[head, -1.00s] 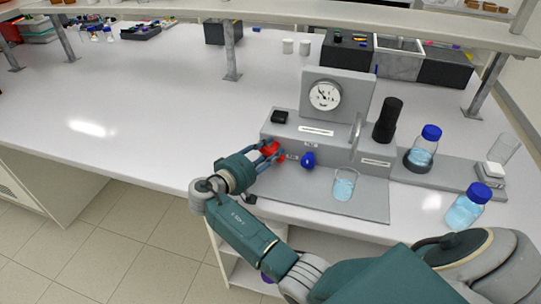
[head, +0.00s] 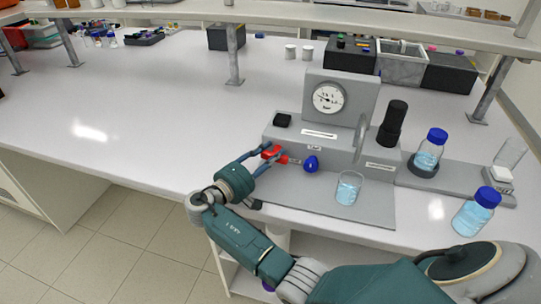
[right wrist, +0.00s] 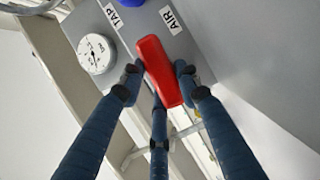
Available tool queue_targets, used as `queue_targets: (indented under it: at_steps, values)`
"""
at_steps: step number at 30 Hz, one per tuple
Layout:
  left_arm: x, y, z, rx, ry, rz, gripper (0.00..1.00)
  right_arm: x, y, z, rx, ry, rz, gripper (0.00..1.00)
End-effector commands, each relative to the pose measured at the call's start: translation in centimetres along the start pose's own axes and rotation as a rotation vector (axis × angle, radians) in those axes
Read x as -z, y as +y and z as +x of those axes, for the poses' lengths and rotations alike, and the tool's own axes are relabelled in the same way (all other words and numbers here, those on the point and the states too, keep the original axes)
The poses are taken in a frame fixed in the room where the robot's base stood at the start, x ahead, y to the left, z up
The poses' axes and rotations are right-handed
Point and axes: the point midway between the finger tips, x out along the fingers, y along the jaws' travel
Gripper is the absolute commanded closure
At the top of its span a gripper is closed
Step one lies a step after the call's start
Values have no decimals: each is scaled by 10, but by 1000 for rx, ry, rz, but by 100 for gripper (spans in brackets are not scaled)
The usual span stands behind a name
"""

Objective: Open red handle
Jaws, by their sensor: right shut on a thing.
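The red handle (head: 271,152) is on the front of the grey rig (head: 340,150), left of a blue knob (head: 311,164). My right gripper (head: 268,160) is at the handle, with its fingers closed around it. In the right wrist view the red handle (right wrist: 158,70) runs lengthwise between the fingertips (right wrist: 158,78), beside the AIR label (right wrist: 171,20). The fingers hide part of the handle in the head view. My left gripper is out of view.
A dial gauge (head: 328,97) stands on the rig. A beaker of blue liquid (head: 348,188) sits on the base plate, right of the gripper. Blue-capped bottles (head: 430,151) and a black cylinder (head: 393,124) stand further right. The bench to the left is clear.

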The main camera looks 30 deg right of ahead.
Motion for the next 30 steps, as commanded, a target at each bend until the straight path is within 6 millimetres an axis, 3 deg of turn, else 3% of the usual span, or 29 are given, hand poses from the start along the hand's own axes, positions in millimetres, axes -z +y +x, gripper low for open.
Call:
queue_targets:
  at_steps: [5,6,9,20,30]
  values:
    - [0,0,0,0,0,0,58,1,0,-1,2,4,1,94]
    - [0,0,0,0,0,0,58,1,0,-1,2,4,1,62]
    - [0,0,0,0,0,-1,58,1,0,-1,2,3,1,48]
    - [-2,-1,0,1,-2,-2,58,0,-1,-8,2,2,1,48]
    - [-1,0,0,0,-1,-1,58,1,-1,-62,4,4,1,48]
